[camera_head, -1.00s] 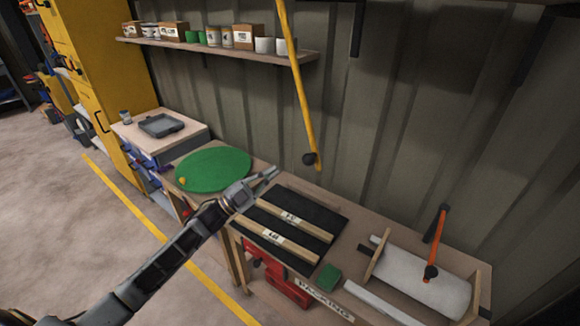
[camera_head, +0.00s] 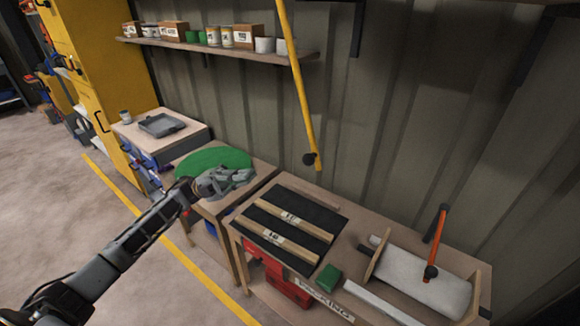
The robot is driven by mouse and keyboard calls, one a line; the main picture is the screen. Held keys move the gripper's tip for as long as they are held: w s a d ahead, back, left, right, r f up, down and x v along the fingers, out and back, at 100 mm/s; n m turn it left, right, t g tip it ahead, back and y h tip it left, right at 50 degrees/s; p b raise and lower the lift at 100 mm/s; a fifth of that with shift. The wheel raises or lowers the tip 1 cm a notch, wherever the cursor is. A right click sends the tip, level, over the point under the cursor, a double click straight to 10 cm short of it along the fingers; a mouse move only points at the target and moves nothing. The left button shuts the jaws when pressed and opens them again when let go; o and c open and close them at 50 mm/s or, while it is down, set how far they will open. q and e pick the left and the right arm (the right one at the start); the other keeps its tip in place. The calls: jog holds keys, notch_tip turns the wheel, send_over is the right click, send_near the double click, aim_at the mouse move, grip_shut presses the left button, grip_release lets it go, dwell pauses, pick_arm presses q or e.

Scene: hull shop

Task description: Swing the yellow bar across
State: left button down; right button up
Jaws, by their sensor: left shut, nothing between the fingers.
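My left gripper (camera_head: 246,176) is shut and empty over the green round disc (camera_head: 212,158) on the left table. It is to the left of the bar's lower end and apart from it. My right gripper is not in view.
The bench holds a black mat (camera_head: 266,229) with two labelled wooden strips, a green block (camera_head: 329,278), and a white roll (camera_head: 425,279) with an orange-handled tool (camera_head: 437,237). A shelf (camera_head: 220,46) with cans and boxes runs along the wall behind.

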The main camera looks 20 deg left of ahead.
pick_arm(q)
jog(key=shift+d, duration=0.1)
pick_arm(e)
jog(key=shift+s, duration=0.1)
pick_arm(q)
jog(key=p+x, duration=0.4)
jog(key=x, duration=1)
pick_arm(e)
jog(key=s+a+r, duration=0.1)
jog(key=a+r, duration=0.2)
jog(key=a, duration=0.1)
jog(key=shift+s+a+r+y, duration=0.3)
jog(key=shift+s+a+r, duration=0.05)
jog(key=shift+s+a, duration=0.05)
pick_arm(q)
jog(key=shift+s, duration=0.1)
